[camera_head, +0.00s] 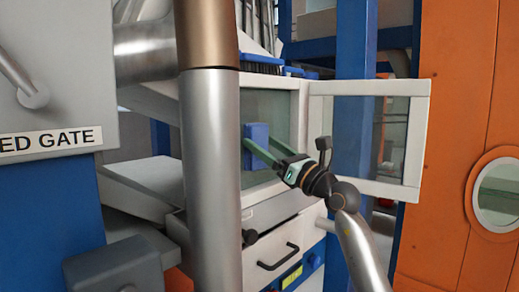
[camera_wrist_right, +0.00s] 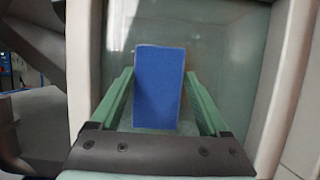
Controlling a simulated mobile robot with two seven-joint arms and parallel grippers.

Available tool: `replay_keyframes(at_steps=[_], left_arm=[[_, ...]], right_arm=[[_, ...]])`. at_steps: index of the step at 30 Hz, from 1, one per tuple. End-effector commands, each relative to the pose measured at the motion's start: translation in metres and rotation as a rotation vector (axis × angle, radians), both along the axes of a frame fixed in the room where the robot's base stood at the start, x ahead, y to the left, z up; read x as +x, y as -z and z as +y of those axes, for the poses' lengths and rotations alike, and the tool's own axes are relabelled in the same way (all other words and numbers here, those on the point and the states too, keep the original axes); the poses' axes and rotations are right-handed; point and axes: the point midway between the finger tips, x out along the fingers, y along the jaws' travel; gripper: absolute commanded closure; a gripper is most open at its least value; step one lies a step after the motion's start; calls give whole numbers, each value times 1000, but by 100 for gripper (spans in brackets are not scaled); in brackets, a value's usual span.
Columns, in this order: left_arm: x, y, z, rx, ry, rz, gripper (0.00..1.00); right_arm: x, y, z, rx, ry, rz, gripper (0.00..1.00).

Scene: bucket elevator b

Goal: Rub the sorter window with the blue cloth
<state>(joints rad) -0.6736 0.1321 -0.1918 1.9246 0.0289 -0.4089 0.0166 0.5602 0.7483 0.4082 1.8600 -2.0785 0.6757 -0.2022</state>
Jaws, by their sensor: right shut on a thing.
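The blue cloth (camera_head: 257,133) looks like a flat upright pad in the head view. In the right wrist view the cloth (camera_wrist_right: 159,88) stands between two green fingers. My right gripper (camera_head: 260,146) is shut on it. The cloth is in front of the greenish sorter window (camera_head: 271,99), which is set in a white frame. In the right wrist view the window (camera_wrist_right: 226,60) fills the area behind the cloth. The cloth looks close to the pane, but I cannot tell whether it touches. A steel pipe hides the window's left part. My left gripper is out of view.
A white-framed glazed door (camera_head: 369,137) stands open to the right of the window. A thick steel pipe (camera_head: 211,150) rises in front. A white drawer (camera_head: 285,255) with a black handle is below. A blue brush (camera_head: 262,62) lies on the cabinet top.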

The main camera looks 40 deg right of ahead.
Motion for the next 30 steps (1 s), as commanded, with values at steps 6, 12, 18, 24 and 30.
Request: replay_keyframes(at_steps=[6, 12, 18, 24, 30], left_arm=[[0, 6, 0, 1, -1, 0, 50], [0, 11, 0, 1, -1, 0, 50], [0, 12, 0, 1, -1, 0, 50], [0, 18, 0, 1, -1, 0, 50], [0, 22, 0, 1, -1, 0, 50]], right_arm=[[2, 0, -14, 0, 1, -1, 66], [5, 0, -30, -1, 2, -1, 66], [6, 0, -37, 0, 0, 0, 66], [8, 2, -51, 1, 1, 3, 66], [9, 1, -68, 1, 1, 3, 66]])
